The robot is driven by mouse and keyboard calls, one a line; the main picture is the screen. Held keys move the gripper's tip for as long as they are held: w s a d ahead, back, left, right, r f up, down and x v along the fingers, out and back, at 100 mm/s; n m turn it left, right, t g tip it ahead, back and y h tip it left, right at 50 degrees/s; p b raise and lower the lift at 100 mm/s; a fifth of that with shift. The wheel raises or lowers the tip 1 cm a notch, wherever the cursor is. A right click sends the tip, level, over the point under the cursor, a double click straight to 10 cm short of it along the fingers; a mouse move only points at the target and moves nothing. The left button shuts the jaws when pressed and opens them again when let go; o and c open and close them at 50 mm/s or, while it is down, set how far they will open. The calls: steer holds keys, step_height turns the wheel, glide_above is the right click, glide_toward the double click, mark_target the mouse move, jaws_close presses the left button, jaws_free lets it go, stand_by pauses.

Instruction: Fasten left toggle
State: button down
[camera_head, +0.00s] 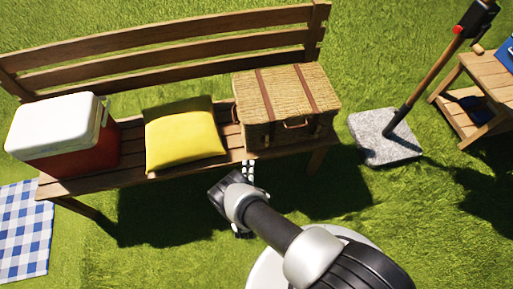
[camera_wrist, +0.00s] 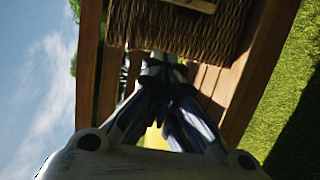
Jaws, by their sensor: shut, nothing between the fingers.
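The wicker basket (camera_head: 285,92) sits closed on the right part of the bench, with two brown straps over its lid. The left strap (camera_head: 264,95) runs down toward the front; its toggle is too small to make out. My gripper (camera_head: 248,168) is at the bench's front edge, below the basket's left front corner. In the wrist view my gripper (camera_wrist: 163,68) is shut and empty, its fingertips close by the wicker basket (camera_wrist: 180,35); I cannot tell whether they touch it. A pale tan piece (camera_wrist: 195,4) on the wicker is cut off by the top edge.
A yellow cushion (camera_head: 183,135) and a red cooler with a white lid (camera_head: 62,130) stand left on the wooden bench (camera_head: 130,133). A stone base with a pole (camera_head: 378,140) and a wooden table (camera_head: 490,75) are at right.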

mark_target(267, 141)
steer(key=w+b, duration=0.2)
steer(key=w, duration=0.7)
steer(key=shift+w+a+f, duration=0.1)
steer(key=shift+a, duration=0.05)
steer(key=d, duration=0.1)
steer(key=w+d, duration=0.1)
steer(key=d, duration=0.1)
steer(key=shift+w+b, duration=0.3)
steer(key=shift+b, duration=0.1)
steer(key=shift+w+d, duration=0.1)
steer(key=shift+d, duration=0.3)
steer(key=shift+d+r+m, duration=0.1)
steer(key=shift+r+m, duration=0.15)
steer(key=shift+m, duration=0.45)
steer(key=shift+r+m+g+p, duration=0.1)
steer(key=shift+m+g+p, duration=0.2)
steer(key=shift+m+p, duration=0.15)
steer(key=shift+m, duration=0.25)
steer(key=shift+d+r, duration=0.1)
